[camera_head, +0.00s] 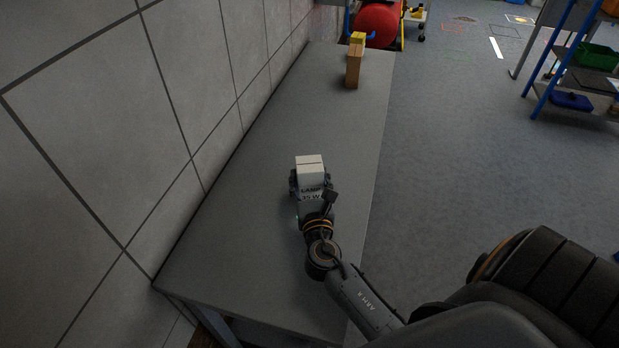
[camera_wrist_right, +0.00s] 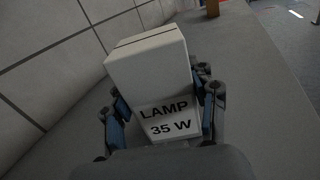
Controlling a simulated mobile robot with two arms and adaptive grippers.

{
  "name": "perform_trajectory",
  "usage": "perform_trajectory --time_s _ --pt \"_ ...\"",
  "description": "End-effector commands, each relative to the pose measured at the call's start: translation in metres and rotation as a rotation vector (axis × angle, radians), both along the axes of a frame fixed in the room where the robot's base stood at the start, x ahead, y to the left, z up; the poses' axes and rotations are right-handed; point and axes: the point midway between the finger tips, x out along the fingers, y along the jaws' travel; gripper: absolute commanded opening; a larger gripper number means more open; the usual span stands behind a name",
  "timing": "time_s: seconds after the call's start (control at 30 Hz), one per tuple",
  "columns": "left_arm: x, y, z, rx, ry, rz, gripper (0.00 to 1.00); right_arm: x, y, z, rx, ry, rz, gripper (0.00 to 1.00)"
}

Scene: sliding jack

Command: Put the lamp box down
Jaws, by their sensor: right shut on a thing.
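The lamp box (camera_head: 310,165) is a small white box with a dark line across its top. In the right wrist view the lamp box (camera_wrist_right: 147,66) fills the middle, and its near face reads "LAMP 35 W". My right gripper (camera_head: 311,187) is shut on it, with a finger (camera_wrist_right: 118,106) on the left side and another on the right. The box is over the grey table; I cannot tell whether its underside touches the surface. My left gripper is not in view.
The long grey table (camera_head: 268,235) runs along a tiled wall on the left. A brown box (camera_head: 354,72) and a yellow box (camera_head: 357,38) stand at its far end. The tabletop around the lamp box is clear. A blue shelf (camera_head: 546,88) stands at right.

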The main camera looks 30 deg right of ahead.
Motion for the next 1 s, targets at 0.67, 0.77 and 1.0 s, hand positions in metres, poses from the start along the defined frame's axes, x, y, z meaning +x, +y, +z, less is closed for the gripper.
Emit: perform_trajectory --time_s 0.67,0.77,1.0 --pt "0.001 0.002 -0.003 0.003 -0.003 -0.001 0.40 -0.018 0.009 -0.001 0.001 0.003 0.001 0.81" --pt "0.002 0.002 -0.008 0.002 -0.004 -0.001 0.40 -0.037 0.019 -0.002 0.002 0.004 0.001 0.81" --pt "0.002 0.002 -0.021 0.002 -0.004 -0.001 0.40 -0.082 0.042 -0.001 0.001 0.003 0.000 0.81"
